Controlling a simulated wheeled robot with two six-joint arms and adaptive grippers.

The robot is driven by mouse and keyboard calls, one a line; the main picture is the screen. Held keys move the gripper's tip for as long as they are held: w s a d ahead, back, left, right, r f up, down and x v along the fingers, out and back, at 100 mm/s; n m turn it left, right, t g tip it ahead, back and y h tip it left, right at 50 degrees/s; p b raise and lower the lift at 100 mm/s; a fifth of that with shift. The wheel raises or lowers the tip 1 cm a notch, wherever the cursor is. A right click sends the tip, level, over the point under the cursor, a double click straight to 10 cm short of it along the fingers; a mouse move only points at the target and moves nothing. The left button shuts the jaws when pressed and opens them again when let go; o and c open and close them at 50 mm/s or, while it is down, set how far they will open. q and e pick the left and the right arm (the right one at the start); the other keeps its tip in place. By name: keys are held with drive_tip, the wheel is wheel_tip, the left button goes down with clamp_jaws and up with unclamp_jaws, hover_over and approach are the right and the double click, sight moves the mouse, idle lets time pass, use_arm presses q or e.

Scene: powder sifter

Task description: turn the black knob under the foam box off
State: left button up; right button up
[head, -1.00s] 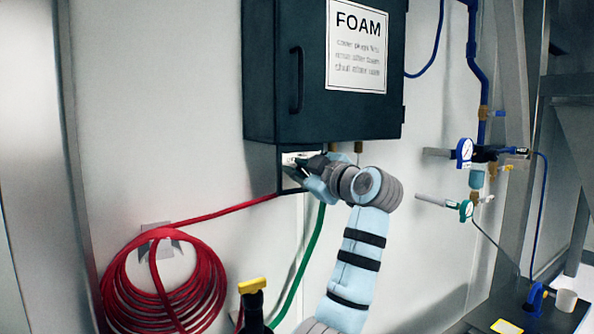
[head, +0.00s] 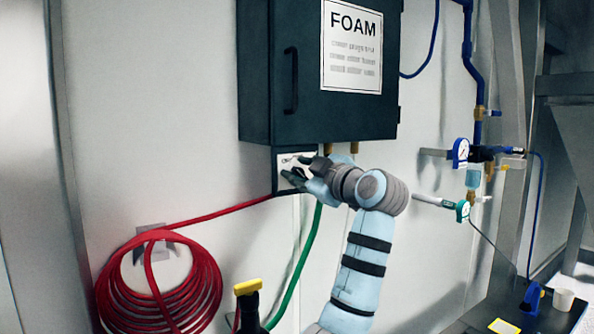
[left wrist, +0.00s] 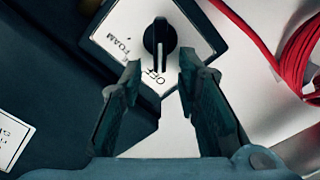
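The black knob (left wrist: 159,42) sits on a white plate (left wrist: 118,22) of a dark box under the foam box (head: 312,118). The plate is printed "FOAM" and "OFF". In the left wrist view the knob's pale line points down toward "OFF". My left gripper (left wrist: 157,78) is open and empty, with its two fingers apart just short of the knob, one to each side below it in the picture. In the head view the left gripper (head: 303,172) is at the plate's right side and partly hides the knob. My right gripper is not in view.
A coiled red hose (head: 160,285) hangs at the left, its line running to the switch box. A green hose (head: 298,265) drops below the box. Blue pipes with gauges (head: 461,152) are at the right. A yellow-topped black object (head: 247,300) stands low in front.

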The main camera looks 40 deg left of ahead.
use_arm(q)
drive_tip(key=v, duration=1)
drive_tip(key=shift+d, duration=0.3)
drive_tip(key=shift+s, duration=0.1)
